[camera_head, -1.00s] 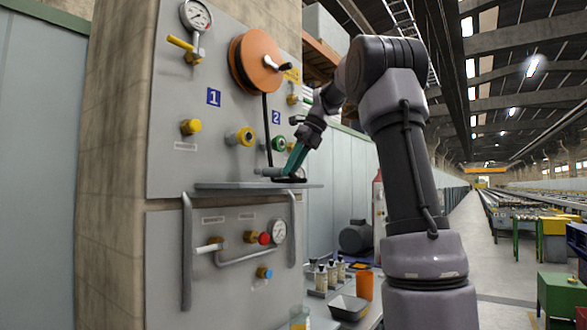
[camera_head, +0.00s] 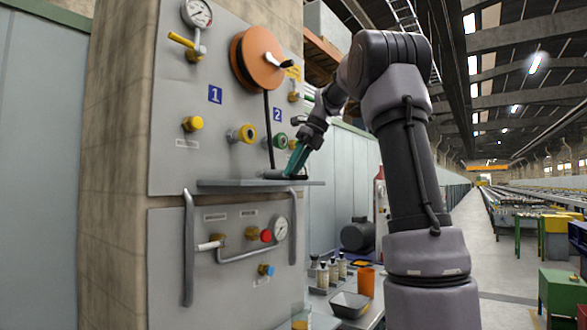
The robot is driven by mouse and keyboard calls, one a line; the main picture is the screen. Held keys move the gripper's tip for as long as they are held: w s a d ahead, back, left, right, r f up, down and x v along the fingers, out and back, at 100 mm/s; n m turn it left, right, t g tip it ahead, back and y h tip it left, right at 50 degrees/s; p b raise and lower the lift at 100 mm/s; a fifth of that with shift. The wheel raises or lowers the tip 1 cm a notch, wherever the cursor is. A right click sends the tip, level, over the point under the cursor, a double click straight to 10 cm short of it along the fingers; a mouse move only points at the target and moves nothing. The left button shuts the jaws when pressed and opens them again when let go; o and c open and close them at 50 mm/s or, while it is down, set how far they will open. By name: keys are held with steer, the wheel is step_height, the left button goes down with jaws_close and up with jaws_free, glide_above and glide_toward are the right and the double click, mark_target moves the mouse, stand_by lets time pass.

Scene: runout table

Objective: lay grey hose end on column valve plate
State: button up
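The plate (camera_head: 228,183) is a thin grey ledge jutting from the panel on the column. The hose end (camera_head: 273,174) is a small grey piece low over the right part of the ledge, seemingly resting on it; any tiny gap cannot be made out. A black hose (camera_head: 269,130) runs down to it from the orange reel (camera_head: 262,58). My gripper (camera_head: 291,172) has teal fingers, tilted, with its tips at the right end of the hose end. The fingers are seen edge-on and small, so their opening does not show.
Yellow (camera_head: 247,133) and green (camera_head: 281,140) ringed fittings project from the panel above the ledge. Grey handles (camera_head: 188,245) and a lower gauge (camera_head: 280,228) are below. Bottles (camera_head: 333,270), an orange cup (camera_head: 365,282) and a bowl (camera_head: 349,305) stand lower right. The ledge's left part is clear.

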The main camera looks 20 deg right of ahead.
steer(key=o, duration=0.3)
steer(key=v, duration=1.1)
steer(key=shift+a, duration=0.15)
steer(key=s+a+f+n+t+h, duration=0.1)
steer(key=s+a+f+n+t, duration=0.1)
steer(key=s+f+n, duration=1)
steer(key=s+a+f+n+t+h, duration=0.2)
steer(key=s+a+f+n, duration=0.3)
steer(key=s+f+n, duration=0.7)
steer(key=shift+a+f+n+t+h, duration=0.3)
steer(key=shift+n+t, duration=0.3)
steer(key=shift+t, duration=0.2)
